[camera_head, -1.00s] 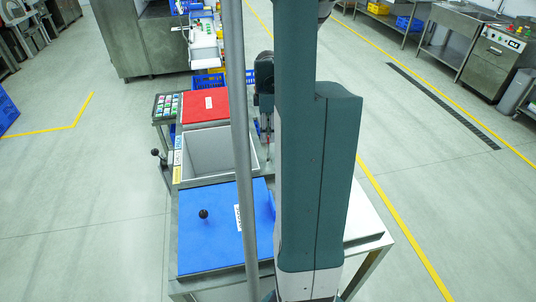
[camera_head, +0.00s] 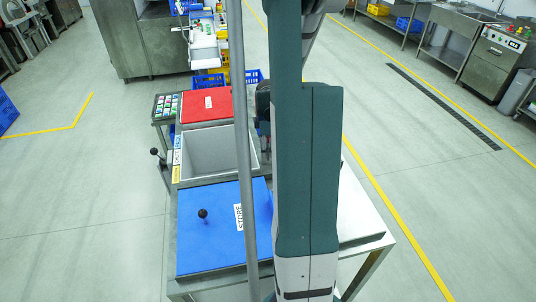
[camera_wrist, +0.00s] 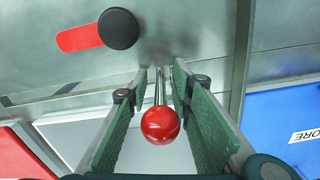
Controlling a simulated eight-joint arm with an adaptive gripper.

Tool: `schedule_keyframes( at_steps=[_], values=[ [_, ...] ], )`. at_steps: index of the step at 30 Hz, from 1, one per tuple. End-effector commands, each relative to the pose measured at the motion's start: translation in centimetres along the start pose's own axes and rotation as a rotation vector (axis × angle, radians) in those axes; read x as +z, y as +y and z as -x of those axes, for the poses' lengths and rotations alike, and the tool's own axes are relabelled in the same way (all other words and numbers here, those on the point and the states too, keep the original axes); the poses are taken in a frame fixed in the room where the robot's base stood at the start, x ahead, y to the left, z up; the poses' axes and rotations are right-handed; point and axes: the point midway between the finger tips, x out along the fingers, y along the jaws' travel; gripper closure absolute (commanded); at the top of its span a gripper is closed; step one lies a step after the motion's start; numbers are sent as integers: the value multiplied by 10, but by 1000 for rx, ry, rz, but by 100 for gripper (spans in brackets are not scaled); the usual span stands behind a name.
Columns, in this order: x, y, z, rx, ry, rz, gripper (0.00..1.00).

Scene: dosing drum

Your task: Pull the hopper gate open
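In the wrist view a glossy red ball knob (camera_wrist: 160,125) sits on a thin metal rod that runs to a grey metal housing (camera_wrist: 200,40). My gripper (camera_wrist: 159,82) is open, with one green-padded finger on each side of the knob and rod. Gaps show between the knob and both pads, so it is not gripped. A gate plate cannot be made out. In the head view my arm hides the knob and most of the gripper.
A black round knob with a red lever (camera_wrist: 80,38) is on the housing. In the head view, a grey open bin (camera_head: 185,170) stands between a red panel (camera_head: 205,103) and a blue panel (camera_head: 210,245) with a black knob. A black-ball lever (camera_head: 155,152) stands left.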

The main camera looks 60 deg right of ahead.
Motion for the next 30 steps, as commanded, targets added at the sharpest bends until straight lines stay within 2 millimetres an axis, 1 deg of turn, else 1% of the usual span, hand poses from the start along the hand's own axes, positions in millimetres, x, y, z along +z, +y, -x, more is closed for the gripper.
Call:
schedule_keyframes(
  at_steps=[4, 13, 14, 18, 19, 26, 30],
  values=[
    [0, 0, -6, 0, 0, 0, 77],
    [0, 0, -6, 0, 0, 0, 77],
    [0, 0, -6, 0, 0, 0, 78],
    [0, 0, -6, 0, 0, 0, 97],
    [0, 0, -6, 0, 0, 0, 100],
    [0, 0, -6, -1, 0, 0, 100],
    [-1, 6, -6, 0, 0, 0, 100]
  ],
)
